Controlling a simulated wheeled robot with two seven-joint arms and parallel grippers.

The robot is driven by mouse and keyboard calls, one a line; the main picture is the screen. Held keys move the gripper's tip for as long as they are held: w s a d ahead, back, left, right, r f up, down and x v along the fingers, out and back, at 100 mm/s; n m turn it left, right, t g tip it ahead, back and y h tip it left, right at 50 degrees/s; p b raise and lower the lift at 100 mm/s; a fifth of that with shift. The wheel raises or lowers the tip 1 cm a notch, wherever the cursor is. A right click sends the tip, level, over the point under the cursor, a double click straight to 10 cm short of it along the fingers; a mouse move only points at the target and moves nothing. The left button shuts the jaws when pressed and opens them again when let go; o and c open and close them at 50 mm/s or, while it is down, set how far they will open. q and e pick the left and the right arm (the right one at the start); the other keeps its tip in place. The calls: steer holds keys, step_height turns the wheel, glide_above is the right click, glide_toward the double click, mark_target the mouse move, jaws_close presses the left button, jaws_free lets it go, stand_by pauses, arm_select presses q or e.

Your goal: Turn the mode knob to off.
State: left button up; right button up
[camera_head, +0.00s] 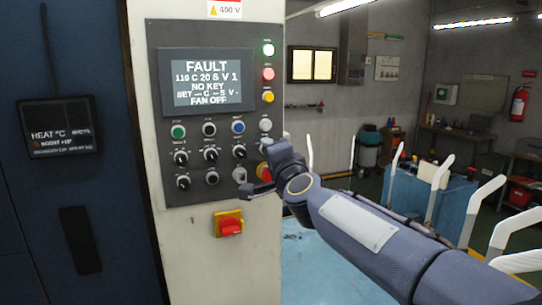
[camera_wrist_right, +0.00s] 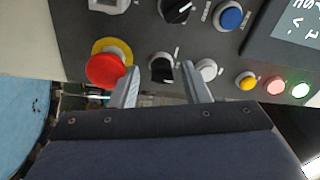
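The control panel (camera_head: 223,104) carries several black knobs, coloured buttons and a screen reading FAULT, NO KEY and FAN OFF. No label legibly marks the mode knob. In the right wrist view, a black knob (camera_wrist_right: 162,68) sits between the fingertips of my right gripper (camera_wrist_right: 159,72), with a gap on each side. The gripper is open and holds nothing. In the head view my right gripper (camera_head: 270,170) is at the panel's right edge and hides that knob. Another black knob (camera_wrist_right: 177,9) with a white mark is one column over. My left gripper is out of view.
A red mushroom button (camera_wrist_right: 106,69) on a yellow ring is close beside one finger, and a white button (camera_wrist_right: 207,69) is near the other. A red and yellow switch (camera_head: 229,223) sits below the panel. A dark cabinet with a heat display (camera_head: 61,127) stands left.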

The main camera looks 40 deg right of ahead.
steer(key=v, duration=0.7)
steer(key=shift+s+a+b, duration=0.15)
steer(key=shift+s+b, duration=0.25)
steer(key=shift+b, duration=0.05)
